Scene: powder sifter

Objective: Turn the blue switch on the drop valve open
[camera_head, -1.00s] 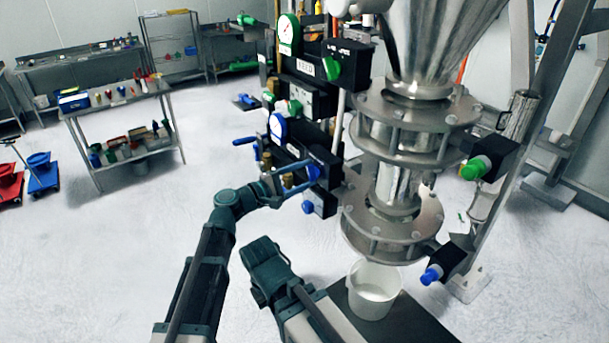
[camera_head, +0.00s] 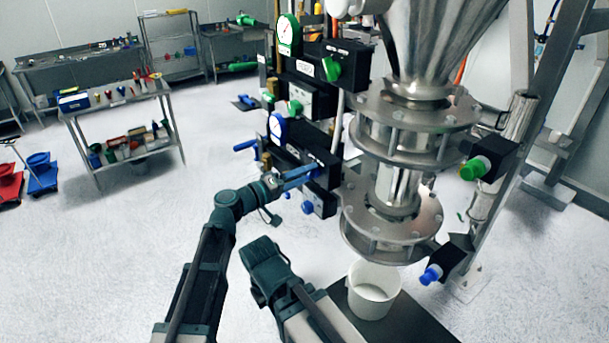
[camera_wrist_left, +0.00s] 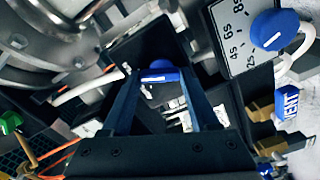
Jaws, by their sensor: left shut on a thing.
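The blue switch (camera_wrist_left: 160,72) on the black drop valve box (camera_head: 290,150) sits between the tips of my left gripper (camera_wrist_left: 158,82) in the left wrist view, and the fingers are shut on it. In the head view my left gripper (camera_head: 308,173) reaches from the left to the front of the box. There the fingers appear nearly edge-on and mostly hide the switch. The fingers of my right gripper are not in view.
A steel hopper and flange assembly (camera_head: 390,220) stands close on the right, above a white bucket (camera_head: 374,290). A green switch (camera_head: 332,68) is above. Near the left gripper are a blue timer knob (camera_wrist_left: 274,30) and a blue VENT tag (camera_wrist_left: 288,103).

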